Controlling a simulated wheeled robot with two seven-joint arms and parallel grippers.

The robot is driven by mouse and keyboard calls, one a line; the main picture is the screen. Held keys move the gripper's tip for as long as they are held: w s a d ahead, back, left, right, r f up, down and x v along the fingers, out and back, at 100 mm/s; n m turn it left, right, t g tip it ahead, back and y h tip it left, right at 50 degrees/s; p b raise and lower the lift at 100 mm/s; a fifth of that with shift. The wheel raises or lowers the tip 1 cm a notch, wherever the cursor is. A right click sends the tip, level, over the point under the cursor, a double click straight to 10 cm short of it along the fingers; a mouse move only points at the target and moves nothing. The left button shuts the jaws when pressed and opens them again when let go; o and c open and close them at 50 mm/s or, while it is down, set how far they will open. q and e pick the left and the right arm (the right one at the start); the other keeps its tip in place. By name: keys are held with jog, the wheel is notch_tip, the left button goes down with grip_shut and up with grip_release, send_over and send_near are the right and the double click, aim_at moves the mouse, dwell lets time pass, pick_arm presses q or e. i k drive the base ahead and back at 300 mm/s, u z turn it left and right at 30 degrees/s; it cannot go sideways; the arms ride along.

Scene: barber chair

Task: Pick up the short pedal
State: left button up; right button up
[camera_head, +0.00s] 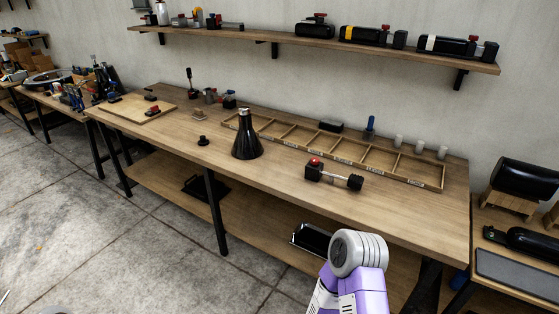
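No part is labelled as the short pedal, so I cannot tell for sure which one it is. A small black and metal part with a red knob (333,175) lies on the wooden workbench (280,185), near its front right. Other small parts stand on the bench: an upright black lever (189,78), a grey and black part with a red top (220,98) and a small black knob-like part (203,141). A purple and grey link of my arm shows at the bottom, in front of the bench. Neither gripper is in view.
A black cone (246,138) stands mid-bench. Behind it lies a divided wooden tray (345,152), with a blue-handled tool (370,124) and white cups (420,146) beyond. A wooden board (135,108) lies at left. A wall shelf (330,44) holds more parts. Bare bench top lies around the cone.

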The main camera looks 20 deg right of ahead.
aim_at(313, 173)
jog(key=z, duration=0.05)
jog(key=i, duration=1.05)
jog(key=z, duration=1.15)
jog(key=i, duration=0.55)
jog(key=z, duration=0.5)
